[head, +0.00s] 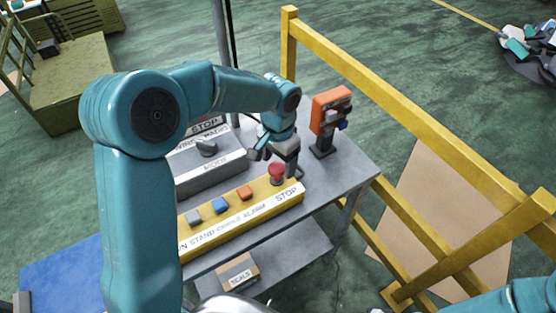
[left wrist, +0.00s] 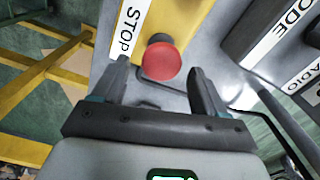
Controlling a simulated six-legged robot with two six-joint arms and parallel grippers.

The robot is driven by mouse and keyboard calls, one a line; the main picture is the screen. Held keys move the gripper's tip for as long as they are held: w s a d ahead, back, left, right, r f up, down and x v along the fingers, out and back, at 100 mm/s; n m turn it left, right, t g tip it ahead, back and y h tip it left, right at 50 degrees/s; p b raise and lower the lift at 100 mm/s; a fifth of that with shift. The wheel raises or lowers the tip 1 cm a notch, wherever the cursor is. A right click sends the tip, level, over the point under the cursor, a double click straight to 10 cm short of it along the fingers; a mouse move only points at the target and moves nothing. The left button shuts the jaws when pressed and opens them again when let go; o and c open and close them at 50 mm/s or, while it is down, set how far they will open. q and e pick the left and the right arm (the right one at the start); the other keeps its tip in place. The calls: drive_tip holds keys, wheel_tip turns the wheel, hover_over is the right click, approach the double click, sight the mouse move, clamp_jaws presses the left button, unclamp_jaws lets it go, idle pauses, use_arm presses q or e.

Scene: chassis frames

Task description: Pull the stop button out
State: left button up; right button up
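The red stop button (head: 277,171) is a mushroom knob at the right end of the yellow control panel (head: 238,221), beside the label STOP. In the left wrist view the red knob (left wrist: 161,62) shows beyond and between my fingertips. My left gripper (head: 270,157) hangs close behind and above the button in the head view. Its fingers are open in the left wrist view (left wrist: 162,78), with nothing between them. The knob appears apart from both fingers. Of my right arm only a teal part shows at the lower right; its gripper is out of view.
A grey box (head: 205,177) with a knob stands behind the panel. An orange device (head: 331,110) on a post stands at the right of the grey table (head: 345,172). A yellow railing (head: 400,95) runs along the right. A SEALS box (head: 239,272) sits on the lower shelf.

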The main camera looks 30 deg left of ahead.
sight(278, 166)
use_arm(q)
drive_tip(key=shift+a+r, duration=0.1)
drive_tip(key=shift+r, duration=0.3)
wheel_tip(278, 166, up, 16)
drive_tip(key=shift+f+b, duration=0.25)
drive_tip(key=shift+b, duration=0.2)
drive_tip(key=shift+s, duration=0.1)
